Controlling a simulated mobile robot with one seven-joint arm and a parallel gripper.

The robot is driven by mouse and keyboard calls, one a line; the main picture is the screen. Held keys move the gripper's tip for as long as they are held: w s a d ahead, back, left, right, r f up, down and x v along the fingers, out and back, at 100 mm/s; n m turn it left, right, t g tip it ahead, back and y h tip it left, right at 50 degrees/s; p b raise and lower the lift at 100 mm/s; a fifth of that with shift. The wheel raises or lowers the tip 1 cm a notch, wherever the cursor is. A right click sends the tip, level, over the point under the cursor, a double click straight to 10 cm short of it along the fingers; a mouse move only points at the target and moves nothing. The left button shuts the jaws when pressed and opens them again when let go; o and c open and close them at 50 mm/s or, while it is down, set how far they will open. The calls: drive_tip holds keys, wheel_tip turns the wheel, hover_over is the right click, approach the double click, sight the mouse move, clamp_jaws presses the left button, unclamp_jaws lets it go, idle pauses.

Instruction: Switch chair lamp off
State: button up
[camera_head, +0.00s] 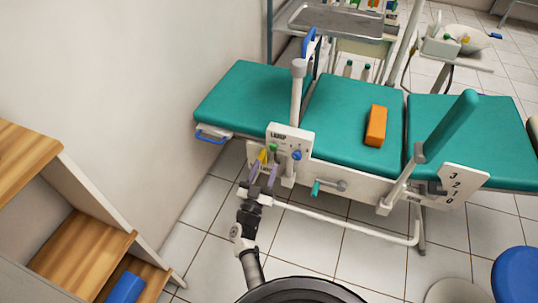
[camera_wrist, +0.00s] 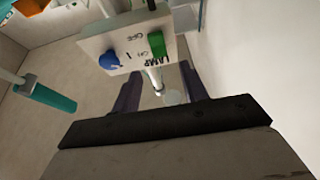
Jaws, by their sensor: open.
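The chair (camera_head: 350,105) has green cushions and a white frame. A white control panel (camera_head: 288,133) marked LAMP is mounted on its near side. In the wrist view the panel (camera_wrist: 130,32) carries a blue knob (camera_wrist: 109,61) and a green switch (camera_wrist: 157,44), with OFF and ON lettering between them. The knob (camera_head: 296,155) and green part (camera_head: 273,148) also show in the head view. I cannot tell which setting the controls are in. My gripper (camera_head: 263,172) is open and empty just in front of and below the panel. Its fingers (camera_wrist: 161,85) appear apart from the switch.
An orange block (camera_head: 376,126) lies on the middle cushion. A green-handled lever (camera_head: 448,128) rises beside a numbered plate (camera_head: 459,183). A white bar (camera_head: 350,225) runs low along the chair. Wooden shelves (camera_head: 80,255) stand left, a blue stool (camera_head: 515,275) right.

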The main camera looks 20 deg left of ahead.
drive_tip(key=v, duration=0.7)
drive_tip(key=shift+s, duration=0.4)
drive_tip(key=shift+f, duration=0.1)
